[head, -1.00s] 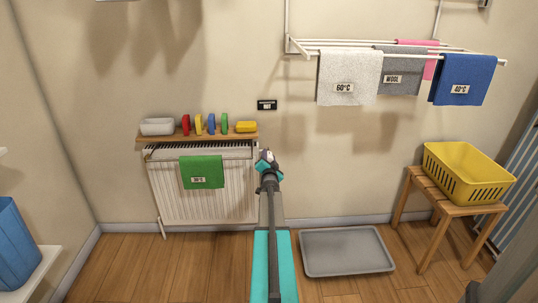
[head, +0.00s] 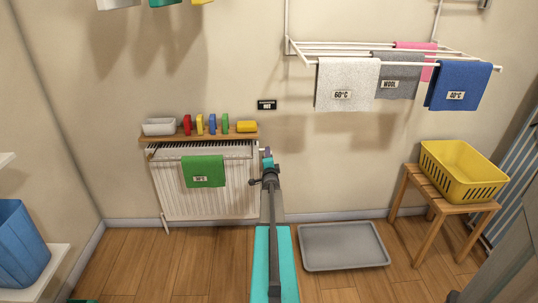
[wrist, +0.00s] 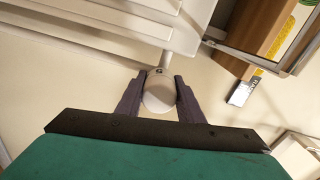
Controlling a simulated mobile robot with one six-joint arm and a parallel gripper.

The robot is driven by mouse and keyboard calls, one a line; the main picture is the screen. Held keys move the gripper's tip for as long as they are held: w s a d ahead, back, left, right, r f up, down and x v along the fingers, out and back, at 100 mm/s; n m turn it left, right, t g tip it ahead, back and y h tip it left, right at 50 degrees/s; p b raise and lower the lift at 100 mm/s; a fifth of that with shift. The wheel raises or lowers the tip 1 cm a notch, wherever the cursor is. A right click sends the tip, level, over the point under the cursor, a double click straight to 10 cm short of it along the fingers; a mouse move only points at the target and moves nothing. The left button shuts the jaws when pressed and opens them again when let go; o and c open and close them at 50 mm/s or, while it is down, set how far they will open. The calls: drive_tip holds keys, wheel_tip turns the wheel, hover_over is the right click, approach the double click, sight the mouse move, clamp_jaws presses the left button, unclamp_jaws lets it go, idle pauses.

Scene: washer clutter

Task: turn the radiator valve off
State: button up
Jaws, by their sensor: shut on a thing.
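The white radiator (head: 215,190) hangs low on the wall with a green cloth (head: 203,170) over its front. Its pale round valve knob (wrist: 160,97) is at the end of a short pipe in the wrist view, with a small dark mark near its top. My gripper (wrist: 160,80) has one dark finger on each side of the knob and is shut on it. In the head view my gripper (head: 266,154) is at the radiator's upper right end, and the knob is mostly hidden there.
A wooden shelf (head: 165,139) above the radiator holds a pale tray (head: 159,127) and several coloured items. A small black label (head: 267,105) is on the wall above my gripper. A grey floor tray (head: 343,247) and a stool with a yellow basket (head: 463,172) stand right.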

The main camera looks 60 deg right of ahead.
drive_tip(key=shift+w+a+f, duration=0.2)
drive_tip(key=o, duration=0.7)
drive_tip(key=shift+o, duration=0.2)
drive_tip(key=shift+s+r, duration=0.1)
drive_tip(key=shift+s, duration=0.1)
drive_tip(key=v, duration=1.3)
drive_tip(key=shift+a, duration=0.2)
drive_tip(key=shift+s, duration=0.15)
